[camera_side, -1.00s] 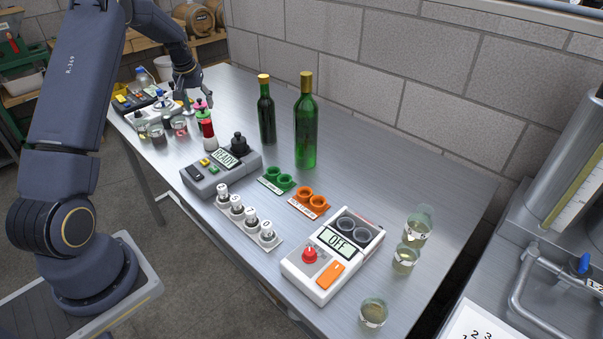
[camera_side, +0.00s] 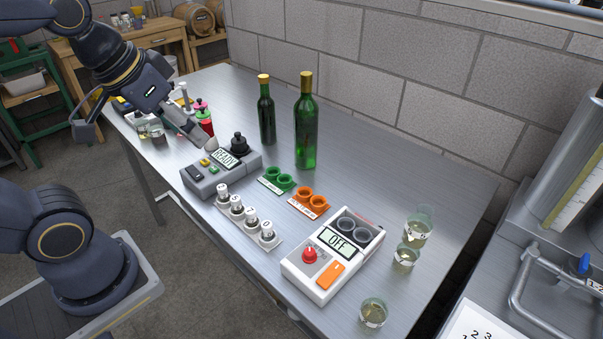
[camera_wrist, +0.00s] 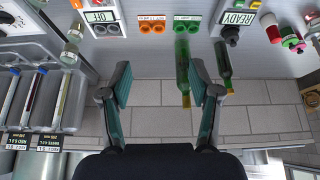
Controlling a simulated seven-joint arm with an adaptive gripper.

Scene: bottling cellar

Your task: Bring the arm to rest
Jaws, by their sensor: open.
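My gripper (camera_side: 196,120) is over the far left part of the metal bench, near the grey device reading READY (camera_side: 222,172). In the wrist view my gripper (camera_wrist: 163,88) shows its two fingers wide apart, with nothing held between them. A tall green bottle (camera_wrist: 183,75) and a darker bottle (camera_wrist: 223,70) appear between and behind the fingers there, apart from them. Both bottles stand upright on the bench in the side view.
A white device reading OFF (camera_side: 333,255), green cups (camera_side: 278,178), orange cups (camera_side: 309,200), a white rack of vials (camera_side: 247,222) and glass beakers (camera_side: 405,258) stand on the bench. A block wall (camera_side: 420,80) rises behind. Bare bench lies right of the bottles.

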